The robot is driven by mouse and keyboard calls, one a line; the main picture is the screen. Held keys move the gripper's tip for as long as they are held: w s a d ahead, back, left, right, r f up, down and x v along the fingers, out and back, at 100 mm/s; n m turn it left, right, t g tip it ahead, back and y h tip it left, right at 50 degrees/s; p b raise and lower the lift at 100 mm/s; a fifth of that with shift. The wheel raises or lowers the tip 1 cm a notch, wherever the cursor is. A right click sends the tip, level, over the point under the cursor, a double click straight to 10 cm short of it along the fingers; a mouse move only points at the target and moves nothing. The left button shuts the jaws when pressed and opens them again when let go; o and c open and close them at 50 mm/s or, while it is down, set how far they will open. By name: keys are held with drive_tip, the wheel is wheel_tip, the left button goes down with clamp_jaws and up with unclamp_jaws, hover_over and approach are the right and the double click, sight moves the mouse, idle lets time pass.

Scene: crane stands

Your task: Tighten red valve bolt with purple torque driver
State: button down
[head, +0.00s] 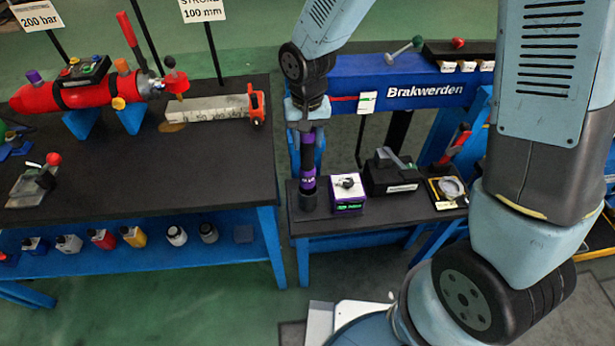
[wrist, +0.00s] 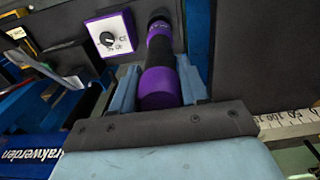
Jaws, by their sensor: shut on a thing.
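The purple torque driver (head: 308,163), with black bands, stands upright at the left end of the small dark bench. Its lower end meets a dark round part there; I cannot tell whether it sits in it. My gripper (head: 307,118) is above the bench, shut on the driver's upper part. In the wrist view the driver (wrist: 160,75) lies between the two fingers of my gripper (wrist: 156,88). The red cylinder (head: 98,92) lies on blue supports on the left table.
A white-and-purple dial box (head: 348,205) stands close right of the driver. A black device (head: 390,182) is beyond it. The left table (head: 220,150) bears a long pale block (head: 208,108) and sign posts. A floor gap separates table and bench.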

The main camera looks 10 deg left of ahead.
drive_tip(key=shift+r, duration=3.1)
